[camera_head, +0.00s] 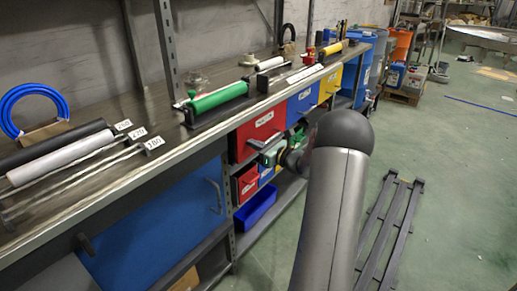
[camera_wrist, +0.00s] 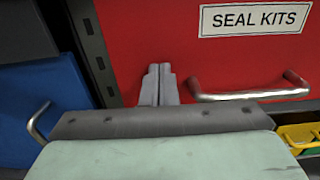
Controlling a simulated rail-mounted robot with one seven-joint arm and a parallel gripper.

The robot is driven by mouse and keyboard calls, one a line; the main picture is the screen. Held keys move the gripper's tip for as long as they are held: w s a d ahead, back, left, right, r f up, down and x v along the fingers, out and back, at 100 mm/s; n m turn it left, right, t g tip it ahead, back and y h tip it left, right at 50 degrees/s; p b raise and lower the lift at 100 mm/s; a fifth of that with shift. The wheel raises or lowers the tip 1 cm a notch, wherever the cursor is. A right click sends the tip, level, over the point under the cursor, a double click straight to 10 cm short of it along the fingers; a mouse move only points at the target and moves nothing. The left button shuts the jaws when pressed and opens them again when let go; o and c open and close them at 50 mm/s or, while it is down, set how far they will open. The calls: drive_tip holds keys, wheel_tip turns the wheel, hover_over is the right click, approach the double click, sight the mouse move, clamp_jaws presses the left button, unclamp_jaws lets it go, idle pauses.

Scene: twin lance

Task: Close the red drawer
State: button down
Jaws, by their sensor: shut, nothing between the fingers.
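The red drawer (camera_head: 257,133) is under the bench top, left of a blue drawer. Its red front (camera_wrist: 225,65) fills much of the wrist view, with a "SEAL KITS" label and a metal bar handle (camera_wrist: 250,94). My gripper (camera_wrist: 159,70) is shut and empty. Its fingertips are in front of the red face, just left of the handle; whether they touch it I cannot tell. How far the drawer stands out is unclear.
A dark slotted post (camera_wrist: 92,50) stands left of the drawer. A blue cabinet door (camera_head: 155,225) with a handle is further left. Blue (camera_head: 302,103) and yellow (camera_head: 330,84) drawers are to the right. Small bins sit below. A dark rack (camera_head: 388,225) lies on the floor.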

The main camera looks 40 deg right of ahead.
drive_tip(key=shift+w+a+r, duration=0.1)
drive_tip(key=shift+w+r, duration=0.1)
drive_tip(key=shift+w, duration=0.2)
drive_tip(key=shift+a+r, duration=0.1)
drive_tip(key=p+v, duration=0.2)
drive_tip(key=v, duration=1.2)
drive_tip(key=shift+s+f, duration=0.25)
drive_tip(key=shift+f, duration=0.05)
drive_tip(key=s+a+r+n+g+y+p, duration=0.2)
drive_tip(key=a+r+n+g+p, duration=0.25)
drive_tip(key=a, duration=0.55)
drive_tip(key=s+a+r+n+g+y+p, duration=0.1)
drive_tip(key=a+r+n+g+p, duration=0.25)
drive_tip(key=a+n, duration=0.45)
drive_tip(key=s+a+r+n+g+y+p, duration=0.25)
drive_tip(key=a+r+g, duration=0.2)
drive_tip(key=a, duration=0.75)
drive_tip(key=s+a+r+n+g+h+p, duration=0.2)
drive_tip(key=s+a+r+n+h+p, duration=0.1)
drive_tip(key=s+n, duration=0.5)
drive_tip(key=s+a+r+n+g+h+p, duration=0.2)
drive_tip(key=s+r+n+h+p, duration=0.4)
drive_tip(key=n, duration=0.4)
drive_tip(key=shift+s+a+h+p, duration=0.7)
drive_tip(key=shift+s+p, duration=0.25)
drive_tip(key=shift+p, duration=0.3)
